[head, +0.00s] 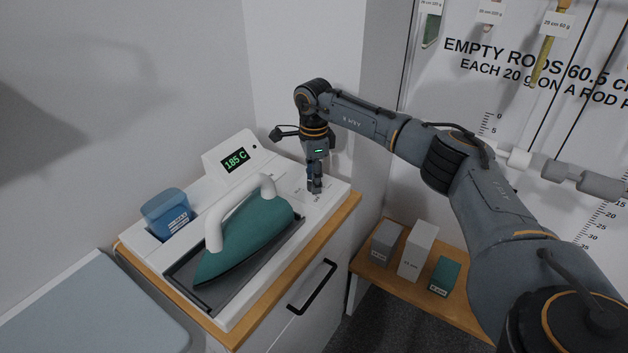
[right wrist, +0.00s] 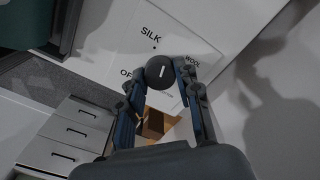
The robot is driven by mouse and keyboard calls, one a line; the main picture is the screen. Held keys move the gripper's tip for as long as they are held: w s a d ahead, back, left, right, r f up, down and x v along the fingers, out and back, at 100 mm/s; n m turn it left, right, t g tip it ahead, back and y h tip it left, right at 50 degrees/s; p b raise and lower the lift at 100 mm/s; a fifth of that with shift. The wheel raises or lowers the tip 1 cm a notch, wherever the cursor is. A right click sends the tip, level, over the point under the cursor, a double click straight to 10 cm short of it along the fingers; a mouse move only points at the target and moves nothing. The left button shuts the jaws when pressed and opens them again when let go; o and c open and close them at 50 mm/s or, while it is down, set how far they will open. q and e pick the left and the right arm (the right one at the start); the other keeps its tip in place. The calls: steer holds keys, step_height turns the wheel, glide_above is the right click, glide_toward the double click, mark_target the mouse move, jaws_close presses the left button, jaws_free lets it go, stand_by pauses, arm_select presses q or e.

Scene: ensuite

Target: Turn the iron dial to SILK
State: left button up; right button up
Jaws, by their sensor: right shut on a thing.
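The iron dial (right wrist: 159,66) is a dark round knob with a short white mark, on a white panel in the right wrist view. My right gripper (head: 315,189) points down at the right end of the iron station and is shut on the dial, its fingers (right wrist: 160,80) on either side of it. The SILK label (right wrist: 150,33) with a dot stands above the dial, WOOL (right wrist: 192,62) to its right and OFF at its left, partly hidden by a finger. The white mark is tilted; I cannot tell exactly which label it points at. My left gripper is not in view.
A teal iron (head: 248,236) with a white handle rests on the station's dark plate. Behind it a display (head: 236,160) reads 185 C, beside a blue water container (head: 167,214). Boxes (head: 418,250) stand on a low wooden shelf at right. A wall rises close behind my gripper.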

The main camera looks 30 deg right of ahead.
steer(key=n, duration=0.5)
steer(key=shift+b, duration=0.35)
steer(key=shift+n, duration=0.4)
steer(key=o, duration=1.2)
steer(key=shift+c, duration=0.2)
steer(key=shift+r, duration=0.1)
step_height(320, 180, up, 12)
steer(key=shift+f, duration=0.2)
